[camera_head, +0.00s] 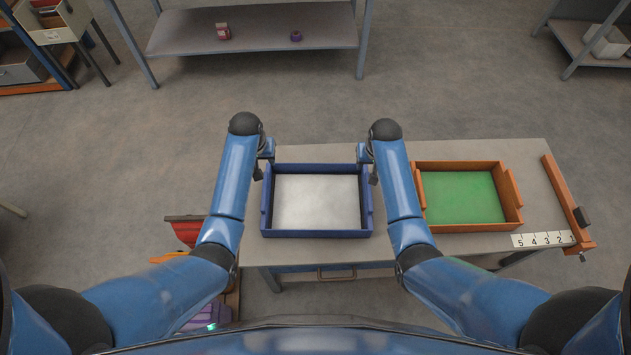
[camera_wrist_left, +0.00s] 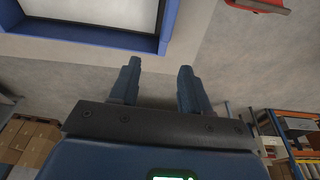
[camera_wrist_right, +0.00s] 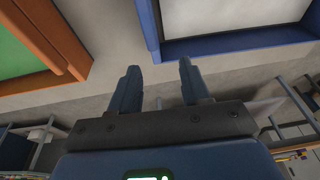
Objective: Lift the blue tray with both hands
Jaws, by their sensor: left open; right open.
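The blue tray (camera_head: 316,234) lies on the grey table, with a pale grey-white inside. My left gripper (camera_head: 262,172) is at the tray's far left corner, and my right gripper (camera_head: 371,176) is at its far right corner. In the left wrist view the open fingers (camera_wrist_left: 156,75) are apart from the tray's blue rim (camera_wrist_left: 168,25), with nothing between them. In the right wrist view the open fingers (camera_wrist_right: 158,75) are empty too, just short of the blue rim (camera_wrist_right: 240,42). My arms partly hide the tray's sides in the wrist close-ups only at their edges.
An orange tray with a green inside (camera_head: 464,228) sits right of the blue one, close to my right arm. An orange bar (camera_head: 567,203) and a number strip (camera_head: 543,239) are at the table's right end. A red bin (camera_head: 185,230) is left of the table. A shelf (camera_head: 260,30) stands behind.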

